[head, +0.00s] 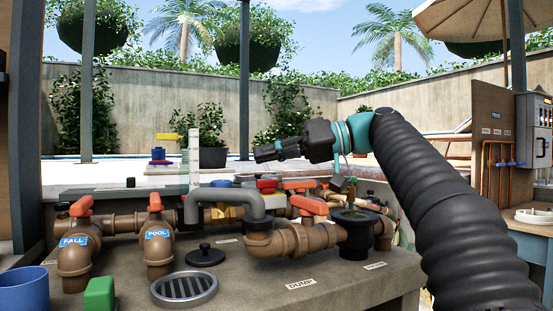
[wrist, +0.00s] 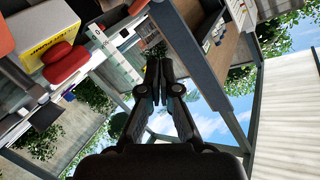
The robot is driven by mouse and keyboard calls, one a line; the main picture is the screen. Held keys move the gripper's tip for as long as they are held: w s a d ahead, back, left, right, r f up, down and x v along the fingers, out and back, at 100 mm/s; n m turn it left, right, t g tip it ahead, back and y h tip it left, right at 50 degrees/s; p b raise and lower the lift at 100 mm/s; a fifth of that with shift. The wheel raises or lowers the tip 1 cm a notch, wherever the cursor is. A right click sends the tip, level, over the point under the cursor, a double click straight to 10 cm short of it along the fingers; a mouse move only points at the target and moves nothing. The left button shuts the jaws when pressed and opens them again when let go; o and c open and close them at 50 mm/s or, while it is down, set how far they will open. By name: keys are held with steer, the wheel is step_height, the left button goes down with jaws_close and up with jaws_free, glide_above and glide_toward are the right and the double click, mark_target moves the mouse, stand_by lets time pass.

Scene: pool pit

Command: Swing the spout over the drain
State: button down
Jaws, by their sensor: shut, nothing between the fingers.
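A grey bent pipe (head: 238,197), which looks like the spout, arches over the brown pipework on the bench. Its right end bends down at a brown elbow; I cannot tell whether it is joined there. The drain (head: 184,288), a round slotted grate, lies at the bench front, lower left of the pipe and apart from it. My gripper (head: 258,153) is shut and empty, raised above the pipework and pointing left. Its closed fingers (wrist: 158,68) also show in the wrist view. I cannot make out the spout or drain there.
Brown valves with orange handles marked FALL (head: 74,242) and POOL (head: 157,236) stand left. A black lid (head: 205,256) lies behind the drain. A black open pot (head: 355,219) stands right. A green block (head: 100,294) and blue cup (head: 24,289) sit front left.

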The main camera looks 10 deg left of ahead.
steer(key=s+a+f+b, duration=0.2)
steer(key=a+f, duration=0.2)
steer(key=a, duration=0.2)
steer(key=shift+s+a+f+b, duration=0.15)
steer(key=shift+s+f+b, duration=0.1)
steer(key=shift+f+b, duration=0.1)
